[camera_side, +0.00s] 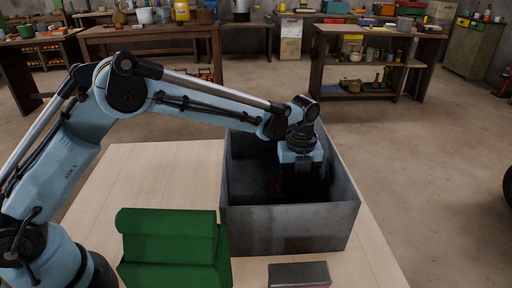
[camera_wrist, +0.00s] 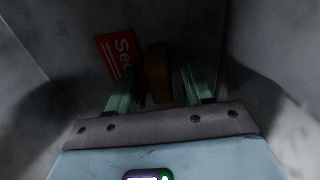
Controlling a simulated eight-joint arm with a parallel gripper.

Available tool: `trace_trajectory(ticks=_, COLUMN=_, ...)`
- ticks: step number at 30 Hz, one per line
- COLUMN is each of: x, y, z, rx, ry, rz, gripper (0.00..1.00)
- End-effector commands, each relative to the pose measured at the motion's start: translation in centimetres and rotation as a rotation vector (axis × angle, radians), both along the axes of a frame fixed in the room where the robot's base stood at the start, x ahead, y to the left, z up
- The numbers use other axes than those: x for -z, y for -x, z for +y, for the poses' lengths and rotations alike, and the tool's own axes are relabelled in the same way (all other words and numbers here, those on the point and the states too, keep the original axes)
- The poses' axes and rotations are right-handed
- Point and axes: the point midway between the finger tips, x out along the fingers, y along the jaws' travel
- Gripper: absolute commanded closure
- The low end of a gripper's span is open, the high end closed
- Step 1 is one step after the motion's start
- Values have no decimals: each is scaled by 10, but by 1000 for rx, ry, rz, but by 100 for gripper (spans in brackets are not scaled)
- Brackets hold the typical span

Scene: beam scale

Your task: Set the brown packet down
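The brown packet (camera_wrist: 157,73) shows in the wrist view, at the bottom of a grey metal bin between and just past my fingertips. A gap shows between it and the fingers, clearest at the right finger. My gripper (camera_wrist: 160,80) is open, pointing down inside the bin. In the side view my gripper (camera_side: 298,185) is a dark shape inside the bin (camera_side: 290,230), and the brown packet cannot be made out there.
A red card-like thing with white lettering (camera_wrist: 117,54) lies left of the packet, close to it. The bin walls rise close around my gripper. A green ridged block (camera_side: 172,250) and a small grey box (camera_side: 299,275) stand on the pale table (camera_side: 160,170) outside the bin.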

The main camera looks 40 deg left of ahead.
Motion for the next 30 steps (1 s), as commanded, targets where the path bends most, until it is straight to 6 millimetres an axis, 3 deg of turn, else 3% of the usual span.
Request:
trace_trajectory(ticks=8, x=-1, y=0, z=0, rx=0, ry=0, rz=0, gripper=47)
trace_trajectory(ticks=13, x=-13, y=0, z=0, rx=0, ry=0, rz=0, gripper=47)
trace_trajectory(ticks=24, x=-86, y=0, z=0, rx=0, ry=0, rz=0, gripper=47)
trace_trajectory(ticks=30, x=-113, y=0, z=0, rx=0, ry=0, rz=0, gripper=47)
